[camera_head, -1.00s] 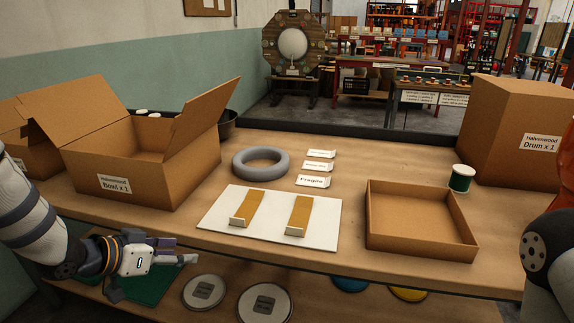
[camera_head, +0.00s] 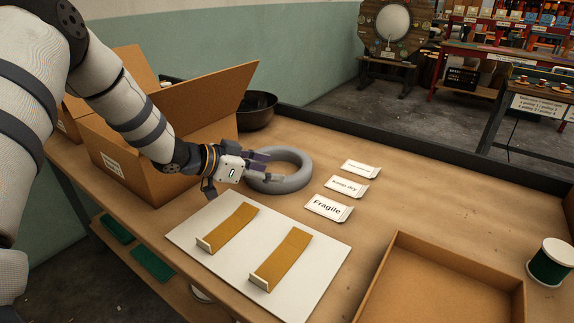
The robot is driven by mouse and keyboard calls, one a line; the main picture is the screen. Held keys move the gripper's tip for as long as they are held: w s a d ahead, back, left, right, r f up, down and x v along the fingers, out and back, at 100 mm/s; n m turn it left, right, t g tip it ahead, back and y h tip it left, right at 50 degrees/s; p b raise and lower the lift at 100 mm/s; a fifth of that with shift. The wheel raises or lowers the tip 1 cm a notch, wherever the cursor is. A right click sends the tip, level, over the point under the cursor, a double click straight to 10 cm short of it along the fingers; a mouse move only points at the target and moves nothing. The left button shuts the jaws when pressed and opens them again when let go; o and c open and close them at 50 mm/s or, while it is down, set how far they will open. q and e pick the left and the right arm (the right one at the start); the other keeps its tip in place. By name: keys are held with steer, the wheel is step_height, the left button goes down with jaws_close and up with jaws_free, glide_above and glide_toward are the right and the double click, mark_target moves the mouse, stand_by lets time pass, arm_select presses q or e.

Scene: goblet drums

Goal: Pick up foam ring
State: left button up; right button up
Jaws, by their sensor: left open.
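The grey foam ring (camera_head: 297,182) lies flat on the wooden table, behind the white board. My left gripper (camera_head: 262,168) is open at the ring's left side, with its fingers over or around the ring's left part. The picture does not show clearly whether the fingers touch it. My left arm reaches in from the left, across the open cardboard box. My right gripper is not in view.
A white board (camera_head: 188,236) with two tan strips lies in front of the ring. Several label cards (camera_head: 328,208) lie to its right. An open cardboard box (camera_head: 130,186) stands left, a dark bowl (camera_head: 258,112) behind. A shallow cardboard tray (camera_head: 398,262) and green spool (camera_head: 549,263) are at right.

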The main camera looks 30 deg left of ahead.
mark_target(293, 176)
arm_select(q)
steer(key=x, duration=0.3)
steer(key=b+x, duration=0.1)
steer(key=x, duration=0.2)
steer(key=f+b+x, duration=0.1)
steer(key=x, duration=0.2)
steer(key=shift+s+f, duration=0.1)
steer(key=shift+s, duration=0.1)
steer(key=shift+w, duration=0.15)
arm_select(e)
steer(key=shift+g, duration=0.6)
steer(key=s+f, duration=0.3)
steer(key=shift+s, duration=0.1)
arm_select(q)
steer(key=shift+r, duration=0.25)
steer(key=c, duration=1.2)
